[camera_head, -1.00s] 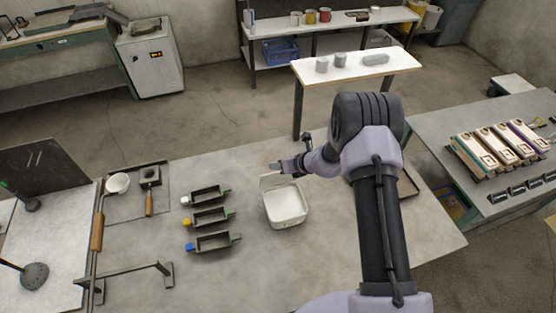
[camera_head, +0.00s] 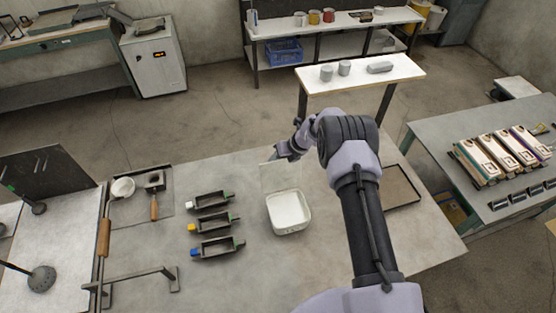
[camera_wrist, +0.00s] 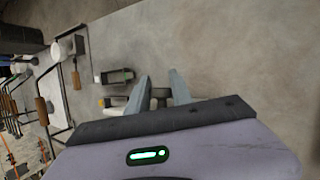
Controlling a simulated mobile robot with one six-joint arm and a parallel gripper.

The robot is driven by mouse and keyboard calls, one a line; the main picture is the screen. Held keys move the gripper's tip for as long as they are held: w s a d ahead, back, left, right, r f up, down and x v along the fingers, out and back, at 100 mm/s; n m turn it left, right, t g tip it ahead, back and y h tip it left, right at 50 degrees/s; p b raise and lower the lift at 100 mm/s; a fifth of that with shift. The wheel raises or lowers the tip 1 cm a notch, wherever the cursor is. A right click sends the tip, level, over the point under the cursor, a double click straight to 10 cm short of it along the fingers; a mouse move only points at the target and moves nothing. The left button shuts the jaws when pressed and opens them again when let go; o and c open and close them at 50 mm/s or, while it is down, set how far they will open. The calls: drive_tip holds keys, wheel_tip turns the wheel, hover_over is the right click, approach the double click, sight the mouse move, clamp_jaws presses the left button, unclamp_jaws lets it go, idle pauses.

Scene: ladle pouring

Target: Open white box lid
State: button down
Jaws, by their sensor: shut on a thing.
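The white box (camera_head: 289,222) stands on the grey workbench with its top open, and white contents show inside. Its lid (camera_head: 280,178) stands raised, roughly upright, along the box's far edge. My gripper (camera_head: 275,156) is at the top of the raised lid and shut on it; the exact contact is small and partly hidden in the head view. In the wrist view, the two fingers of my gripper (camera_wrist: 161,76) point away, with a small dark piece between them. I cannot make out the box in the wrist view.
Several dark moulds (camera_head: 212,224) with coloured ends lie left of the box. Farther left are a white cup (camera_head: 122,188), a wooden-handled tool (camera_head: 154,205) and a metal rack (camera_head: 130,279). A dark tray (camera_head: 402,188) lies to the right. The bench in front of the box is clear.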

drive_tip(key=shift+s+d+f, duration=0.1)
drive_tip(key=shift+s+f, duration=0.1)
drive_tip(key=shift+f, duration=0.15)
drive_tip(key=c, duration=1.6)
unclamp_jaws()
drive_tip(key=o, duration=0.4)
drive_tip(key=shift+w+d, duration=0.1)
drive_tip(key=shift+w+r, duration=0.1)
drive_tip(key=shift+r, duration=0.2)
drive_tip(key=v, duration=1.7)
